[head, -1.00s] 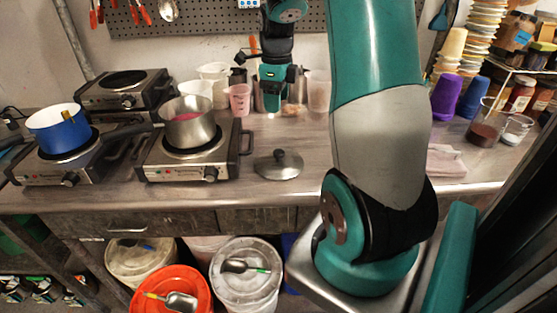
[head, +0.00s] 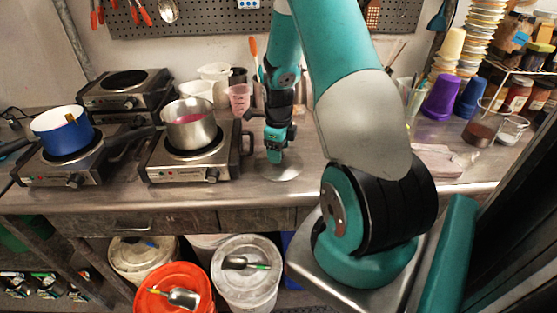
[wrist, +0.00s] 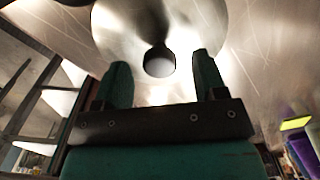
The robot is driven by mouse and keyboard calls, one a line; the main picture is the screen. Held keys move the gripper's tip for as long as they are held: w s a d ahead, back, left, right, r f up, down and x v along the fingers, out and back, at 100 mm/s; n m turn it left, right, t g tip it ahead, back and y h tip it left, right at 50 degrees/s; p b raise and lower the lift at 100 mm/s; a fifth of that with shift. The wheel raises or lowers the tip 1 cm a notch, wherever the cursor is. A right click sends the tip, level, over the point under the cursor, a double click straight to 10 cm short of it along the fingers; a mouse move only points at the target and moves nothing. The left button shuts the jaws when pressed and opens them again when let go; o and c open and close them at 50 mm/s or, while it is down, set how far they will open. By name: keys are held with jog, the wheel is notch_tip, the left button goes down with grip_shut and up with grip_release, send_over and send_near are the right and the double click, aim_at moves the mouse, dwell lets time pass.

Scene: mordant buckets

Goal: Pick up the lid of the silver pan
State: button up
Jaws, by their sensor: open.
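The lid (head: 283,172) is a round silver disc lying flat on the metal counter, right of the front hot plate. In the head view my gripper (head: 274,158) is above it and hides its knob and part of its disc. In the wrist view the lid (wrist: 110,28) fills the top middle, and its dark round knob (wrist: 160,62) sits between the fingertips of my open gripper (wrist: 160,72). I cannot tell whether the fingers touch the knob. The silver pan (head: 189,124) stands uncovered on the front hot plate with pink liquid inside.
A blue pot (head: 64,132) stands on the left hot plate. A pink measuring cup (head: 239,99) and white jugs (head: 214,76) stand behind the lid. Purple (head: 441,96) and blue cups are at the right. The counter's front strip is clear.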

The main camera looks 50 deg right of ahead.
jog(key=shift+f, duration=1.05)
jog(key=c, duration=1.1)
jog(key=shift+o, duration=0.2)
jog(key=shift+r, duration=0.1)
